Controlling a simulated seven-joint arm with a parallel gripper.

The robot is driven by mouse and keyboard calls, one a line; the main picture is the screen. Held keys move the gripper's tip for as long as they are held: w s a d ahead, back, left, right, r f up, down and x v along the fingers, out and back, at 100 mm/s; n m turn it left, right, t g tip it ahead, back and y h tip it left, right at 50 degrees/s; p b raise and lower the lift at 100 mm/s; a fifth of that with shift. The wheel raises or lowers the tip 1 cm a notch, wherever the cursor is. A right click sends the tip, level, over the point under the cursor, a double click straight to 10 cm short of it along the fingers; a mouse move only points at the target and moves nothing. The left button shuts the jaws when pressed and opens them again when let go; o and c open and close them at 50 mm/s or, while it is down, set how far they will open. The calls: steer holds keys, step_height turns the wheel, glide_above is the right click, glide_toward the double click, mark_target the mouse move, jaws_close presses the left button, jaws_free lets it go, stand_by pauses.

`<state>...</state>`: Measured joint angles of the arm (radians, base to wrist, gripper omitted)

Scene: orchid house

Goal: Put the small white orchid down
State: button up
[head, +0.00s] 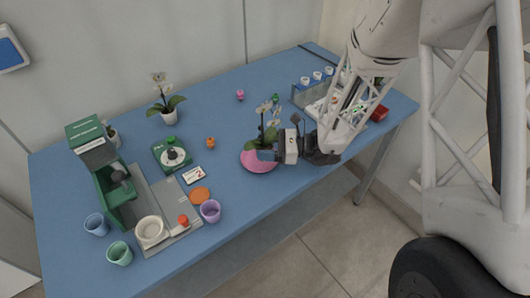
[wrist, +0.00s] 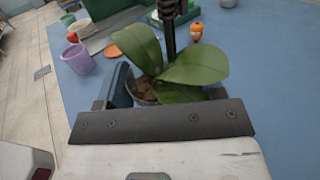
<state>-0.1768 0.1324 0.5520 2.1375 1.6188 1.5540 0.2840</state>
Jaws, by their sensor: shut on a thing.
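The small white orchid (head: 268,127), with green leaves and pale flowers, is held in my gripper (head: 272,150) near the front edge of the blue table. My gripper is shut on its pot, which is mostly hidden by the fingers in the head view. In the wrist view, broad green leaves (wrist: 198,66) rise above the dark pot (wrist: 143,88) between the fingers. A round pink saucer (head: 259,166) lies below the orchid. I cannot tell whether the pot touches it. Another white orchid (head: 166,106) stands upright farther back on the left.
A green machine (head: 115,190) and cups, including a purple cup (head: 210,211), stand on the left. A green scale-like device (head: 171,155) and a small orange figure (head: 210,143) are left of the saucer. A rack with white cups (head: 318,76) is behind my arm. Table (head: 215,105) behind the saucer is mostly clear.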

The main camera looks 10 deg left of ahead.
steer(key=shift+f, duration=1.6)
steer(key=o, duration=1.2)
steer(key=shift+f, duration=0.1)
steer(key=shift+c, duration=0.2)
steer(key=shift+w+d, duration=0.25)
steer(key=shift+d, duration=1.75)
steer(key=shift+w+d, duration=0.25)
steer(key=shift+d, duration=1.7)
steer(key=shift+w+d, duration=0.25)
steer(key=shift+d, duration=1.75)
steer(key=shift+r, duration=0.2)
